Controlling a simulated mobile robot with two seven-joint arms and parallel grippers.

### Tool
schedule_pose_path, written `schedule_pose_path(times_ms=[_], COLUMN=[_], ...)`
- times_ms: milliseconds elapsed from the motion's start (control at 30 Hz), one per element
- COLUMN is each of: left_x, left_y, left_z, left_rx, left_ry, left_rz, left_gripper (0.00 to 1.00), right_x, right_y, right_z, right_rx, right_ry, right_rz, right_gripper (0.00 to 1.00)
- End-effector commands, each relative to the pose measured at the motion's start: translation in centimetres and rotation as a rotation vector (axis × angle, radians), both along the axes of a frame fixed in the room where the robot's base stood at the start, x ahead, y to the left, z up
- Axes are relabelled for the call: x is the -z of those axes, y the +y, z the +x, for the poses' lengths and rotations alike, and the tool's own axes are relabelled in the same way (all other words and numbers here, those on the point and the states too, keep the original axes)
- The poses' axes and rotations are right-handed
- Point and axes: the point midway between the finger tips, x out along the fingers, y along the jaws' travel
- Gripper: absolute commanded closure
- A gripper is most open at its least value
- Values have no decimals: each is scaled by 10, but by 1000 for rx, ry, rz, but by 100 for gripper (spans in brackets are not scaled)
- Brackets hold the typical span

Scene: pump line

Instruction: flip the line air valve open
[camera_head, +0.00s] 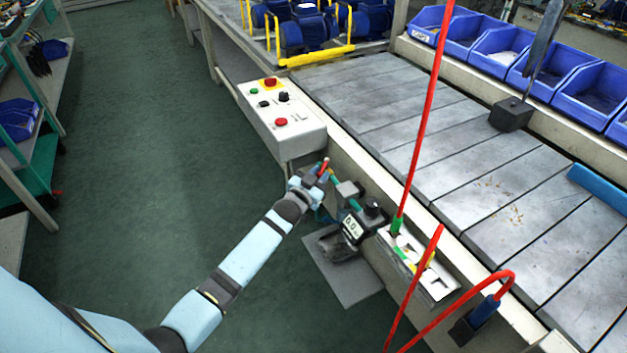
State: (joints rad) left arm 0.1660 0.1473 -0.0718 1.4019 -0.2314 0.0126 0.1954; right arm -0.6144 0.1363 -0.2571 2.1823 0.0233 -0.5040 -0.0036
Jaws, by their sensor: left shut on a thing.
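The line air valve shows as a small red lever (324,165) at the front edge of the pump line, just below the control box. My left gripper (319,176) reaches in from the lower left and is shut on this lever. The lever's red end sticks up beyond the fingers, and the gripper hides the valve's body. To its lower right, green fittings lead to a regulator with a black knob and a display (352,226) that seems to read 0.0. My right gripper is not in view.
A control box (283,115) with red buttons stands just above the gripper. Red hoses (421,130) cross the right side over the slatted line (440,150). Blue bins (500,50) line the far side. The green floor (150,150) at left is clear.

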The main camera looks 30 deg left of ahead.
Motion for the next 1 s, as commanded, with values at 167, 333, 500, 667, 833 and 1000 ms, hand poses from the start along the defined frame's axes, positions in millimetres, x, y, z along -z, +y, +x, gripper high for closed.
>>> schedule_pose_path(times_ms=[167, 333, 500, 667, 833, 1000], left_x=[1, 1, 0, 0, 0, 0], left_y=[-3, -4, -4, -4, -4, -3], left_z=[3, 4, 4, 4, 4, 4], left_rx=[-35, -51, -56, -56, -56, -56], left_ry=[0, 0, 0, 0, 0, 0], left_rz=[-3, -2, -1, 0, 0, 0], left_gripper=[100, 100, 100, 100, 64, 52], right_x=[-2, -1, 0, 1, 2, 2], right_y=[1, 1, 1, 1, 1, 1], right_z=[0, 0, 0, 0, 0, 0], right_rx=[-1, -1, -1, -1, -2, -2], right_ry=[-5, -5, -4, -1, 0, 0], right_rz=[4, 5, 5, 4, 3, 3], right_gripper=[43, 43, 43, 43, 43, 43])
